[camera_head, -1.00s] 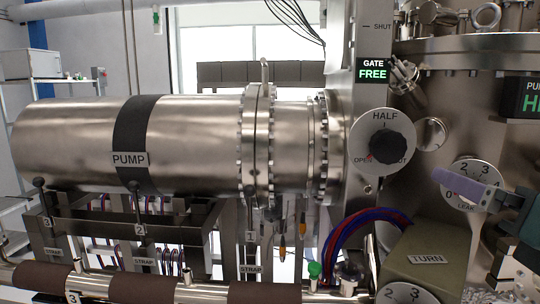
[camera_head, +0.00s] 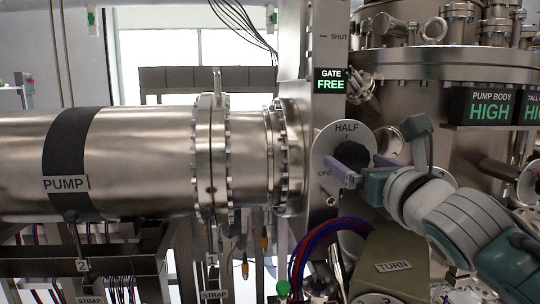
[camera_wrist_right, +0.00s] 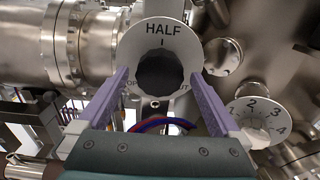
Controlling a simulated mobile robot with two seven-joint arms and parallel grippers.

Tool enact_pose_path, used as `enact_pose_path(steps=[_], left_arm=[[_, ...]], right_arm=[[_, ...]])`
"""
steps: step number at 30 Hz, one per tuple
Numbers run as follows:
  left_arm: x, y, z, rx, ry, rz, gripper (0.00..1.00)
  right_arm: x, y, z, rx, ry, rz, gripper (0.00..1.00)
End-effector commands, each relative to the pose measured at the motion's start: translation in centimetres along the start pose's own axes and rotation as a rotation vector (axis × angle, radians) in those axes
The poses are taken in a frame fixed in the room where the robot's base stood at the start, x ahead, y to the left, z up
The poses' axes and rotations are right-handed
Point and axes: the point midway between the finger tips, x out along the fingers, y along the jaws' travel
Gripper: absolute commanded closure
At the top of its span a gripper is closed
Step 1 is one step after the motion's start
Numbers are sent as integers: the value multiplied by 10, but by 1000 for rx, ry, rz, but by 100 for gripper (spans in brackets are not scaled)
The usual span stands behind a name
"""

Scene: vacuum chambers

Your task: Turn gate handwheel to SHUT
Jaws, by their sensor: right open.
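The gate handwheel is a black round knob (camera_head: 351,156) on a pale round dial (camera_head: 326,146) marked HALF at the top and OPEN at the lower left. In the right wrist view the knob (camera_wrist_right: 160,73) sits between and beyond my fingers, and the dial's lower right label is partly covered. My right gripper (camera_head: 362,170) is open, its two purple fingers to either side of the knob in the head view. Whether the fingers touch it I cannot tell. The gate sign (camera_head: 331,81) reads FREE. My left gripper is not in view.
A numbered leak dial (camera_wrist_right: 259,121) is right of my right gripper. A box labelled TURN (camera_head: 392,266) and red and blue hoses (camera_head: 318,250) lie below the knob. The PUMP cylinder (camera_head: 140,150) fills the left. A PUMP BODY sign (camera_head: 490,106) reads HIGH.

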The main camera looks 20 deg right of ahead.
Motion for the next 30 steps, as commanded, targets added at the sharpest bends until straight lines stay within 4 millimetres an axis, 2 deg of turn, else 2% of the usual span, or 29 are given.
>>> enact_pose_path(steps=[10, 30], left_arm=[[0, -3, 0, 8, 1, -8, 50], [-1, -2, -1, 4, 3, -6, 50]], right_arm=[[3, 0, 0, 1, 1, 0, 1], [3, 0, 0, 1, 0, 0, 76]])
